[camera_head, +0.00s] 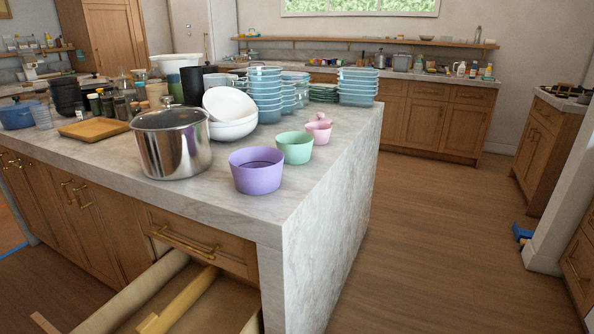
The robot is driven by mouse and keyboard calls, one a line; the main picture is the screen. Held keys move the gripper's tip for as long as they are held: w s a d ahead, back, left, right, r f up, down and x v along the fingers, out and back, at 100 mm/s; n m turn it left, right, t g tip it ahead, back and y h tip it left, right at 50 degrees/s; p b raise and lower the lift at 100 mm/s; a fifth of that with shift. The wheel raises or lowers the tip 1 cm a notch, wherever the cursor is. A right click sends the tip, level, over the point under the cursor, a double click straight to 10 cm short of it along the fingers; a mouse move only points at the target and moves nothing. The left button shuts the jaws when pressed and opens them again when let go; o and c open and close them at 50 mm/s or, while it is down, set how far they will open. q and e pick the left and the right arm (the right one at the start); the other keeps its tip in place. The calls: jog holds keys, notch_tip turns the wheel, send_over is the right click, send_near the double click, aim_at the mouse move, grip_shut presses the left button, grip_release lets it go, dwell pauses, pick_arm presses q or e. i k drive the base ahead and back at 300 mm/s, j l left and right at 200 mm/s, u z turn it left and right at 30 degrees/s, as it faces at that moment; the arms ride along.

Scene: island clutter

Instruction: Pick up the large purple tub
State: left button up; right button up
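The large purple tub (257,171) stands upright on the marble island top (215,195), close to its front right corner. It is round and open at the top, and its inside looks empty. A smaller mint green tub (295,148) stands just behind it to the right. A small pink cup (319,131) stands farther back along the right edge. Neither my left gripper nor my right gripper shows in the head view.
A steel pot (172,145) stands left of the purple tub. White bowls (232,128) and stacked blue containers (266,98) stand behind. An open drawer (180,300) juts out below the island's front edge.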

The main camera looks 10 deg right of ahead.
aim_at(257, 170)
jog(key=i+l, duration=0.25)
jog(key=i+l+u, duration=0.1)
jog(key=l, duration=0.4)
jog(key=i+l, duration=0.35)
jog(key=u, duration=0.05)
